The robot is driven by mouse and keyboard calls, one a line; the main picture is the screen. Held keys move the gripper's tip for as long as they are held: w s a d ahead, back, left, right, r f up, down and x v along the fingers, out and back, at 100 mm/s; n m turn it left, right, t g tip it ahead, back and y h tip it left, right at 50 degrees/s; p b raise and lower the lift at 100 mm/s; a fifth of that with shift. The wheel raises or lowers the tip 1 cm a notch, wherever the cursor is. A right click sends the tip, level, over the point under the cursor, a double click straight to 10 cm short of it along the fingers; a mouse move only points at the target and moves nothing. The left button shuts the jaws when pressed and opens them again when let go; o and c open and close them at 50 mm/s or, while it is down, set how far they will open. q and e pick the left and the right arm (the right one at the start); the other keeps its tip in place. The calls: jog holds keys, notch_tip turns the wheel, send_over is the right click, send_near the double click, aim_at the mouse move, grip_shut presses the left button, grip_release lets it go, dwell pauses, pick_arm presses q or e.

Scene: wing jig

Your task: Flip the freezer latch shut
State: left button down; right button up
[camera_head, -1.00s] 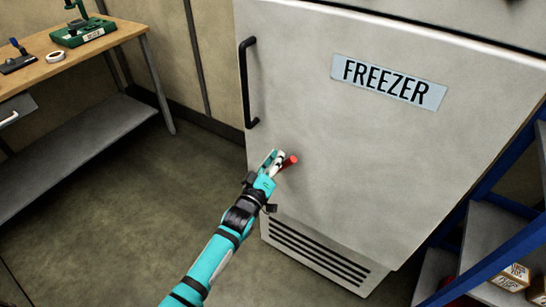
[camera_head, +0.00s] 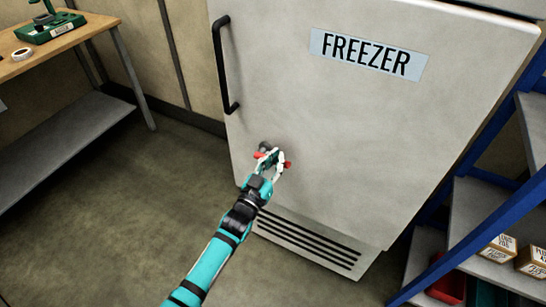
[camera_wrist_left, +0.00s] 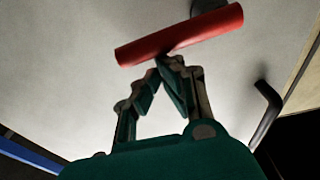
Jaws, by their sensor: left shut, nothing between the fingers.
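The freezer (camera_head: 330,130) stands upright with its door closed against the body. Its latch is a red bar (camera_head: 288,164) low on the door near the left edge, with a dark mount (camera_head: 265,146) behind it. My left gripper (camera_head: 269,157) is in front of the latch and hides its middle; red shows on both sides of the fingers. In the left wrist view the red bar (camera_wrist_left: 185,33) lies slightly tilted across the fingertips (camera_wrist_left: 165,63). The fingertips are together, empty, at or just short of the bar; I cannot tell if they touch. My right gripper is not in view.
A black door handle (camera_head: 226,65) stands out above the latch, at the door's left edge. A workbench (camera_head: 75,48) is at the far left. A blue-framed shelf (camera_head: 480,235) with boxes (camera_head: 497,249) stands close on the right. The floor (camera_head: 130,235) at left is clear.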

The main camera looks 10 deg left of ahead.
pick_arm(q)
jog(key=shift+d+f+m, duration=0.1)
jog(key=shift+f+m, duration=0.15)
jog(key=shift+m, duration=0.35)
jog(key=r+p, duration=0.2)
jog(key=r, duration=0.1)
jog(key=shift+w+r+p, duration=0.35)
jog(key=shift+r+p, duration=0.05)
jog(key=shift+s, duration=0.3)
jog(key=b+v, duration=0.1)
jog(key=v, duration=0.8)
jog(key=shift+s, duration=0.2)
